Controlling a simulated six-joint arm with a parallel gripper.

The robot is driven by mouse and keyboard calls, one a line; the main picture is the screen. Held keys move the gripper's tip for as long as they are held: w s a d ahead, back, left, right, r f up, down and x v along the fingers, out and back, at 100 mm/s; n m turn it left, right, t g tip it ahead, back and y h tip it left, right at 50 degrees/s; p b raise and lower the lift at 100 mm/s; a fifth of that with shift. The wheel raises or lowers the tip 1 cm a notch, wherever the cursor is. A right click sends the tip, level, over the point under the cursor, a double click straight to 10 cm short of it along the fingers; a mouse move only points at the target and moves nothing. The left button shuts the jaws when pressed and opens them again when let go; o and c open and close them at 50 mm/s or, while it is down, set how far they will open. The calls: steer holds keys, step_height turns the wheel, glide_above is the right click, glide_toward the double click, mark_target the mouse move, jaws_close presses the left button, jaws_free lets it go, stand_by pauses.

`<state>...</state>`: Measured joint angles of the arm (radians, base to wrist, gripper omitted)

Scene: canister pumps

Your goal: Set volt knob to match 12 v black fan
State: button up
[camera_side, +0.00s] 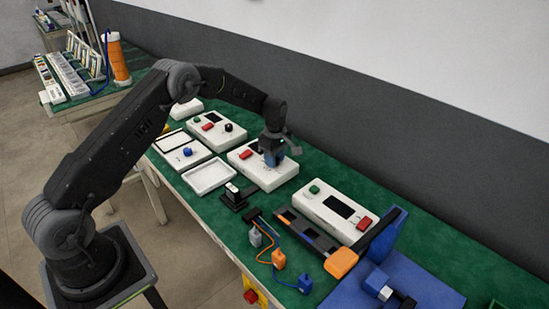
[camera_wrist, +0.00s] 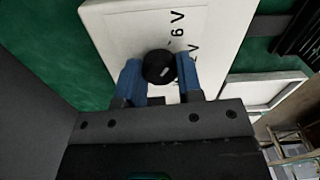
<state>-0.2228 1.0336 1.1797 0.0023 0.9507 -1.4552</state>
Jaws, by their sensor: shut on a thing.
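The volt knob (camera_wrist: 155,65) is round and black with a short white mark right of its centre in the wrist view. It sits on a white box (camera_wrist: 115,22) marked "6 V", with a second label ending in "V" partly hidden by a finger. My gripper (camera_wrist: 160,72) has its blue fingers on both sides of the knob, shut on it. In the side view, my gripper (camera_side: 272,157) is down at the top of the white box (camera_side: 268,180), and the knob is hidden there. I cannot tell which thing is the 12 V black fan.
Another white box (camera_side: 325,212) with green and red buttons stands to the right. A white tray (camera_side: 209,178) and a small black device (camera_side: 234,197) lie nearby. Orange (camera_side: 278,259) and blue (camera_side: 304,283) plugs with cables are at the front edge of the green mat.

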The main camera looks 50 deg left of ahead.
steer(key=m, duration=0.5)
steer(key=shift+m, duration=0.3)
steer(key=m, duration=0.5)
steer(key=shift+w, duration=0.1)
steer(key=shift+m, duration=0.4)
steer(key=o, duration=0.9)
step_height(320, 180, up, 14)
steer(key=shift+w+d+f, duration=0.1)
steer(key=shift+d, duration=0.05)
